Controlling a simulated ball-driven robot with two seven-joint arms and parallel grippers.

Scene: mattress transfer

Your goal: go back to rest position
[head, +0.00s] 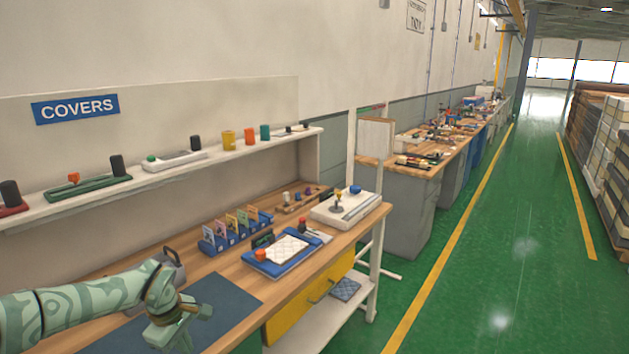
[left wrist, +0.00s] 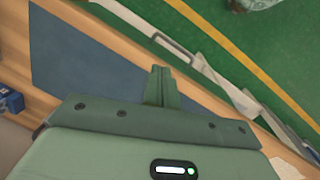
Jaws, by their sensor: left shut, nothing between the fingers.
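My left arm comes in from the left in the head view, and my left gripper (head: 180,322) is over the front part of the wooden workbench (head: 225,266), above a dark blue mat (head: 228,297). In the left wrist view the two fingers of the left gripper (left wrist: 161,75) are together with nothing between them. The mat (left wrist: 80,62) lies beside and beyond the fingers there. My right gripper is not in view.
On the bench are a blue tray with a white quilted pad (head: 286,249), a row of cards in a blue holder (head: 235,228) and a white device (head: 346,207). A shelf (head: 200,158) runs above. The green floor (head: 480,250) at the right is clear.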

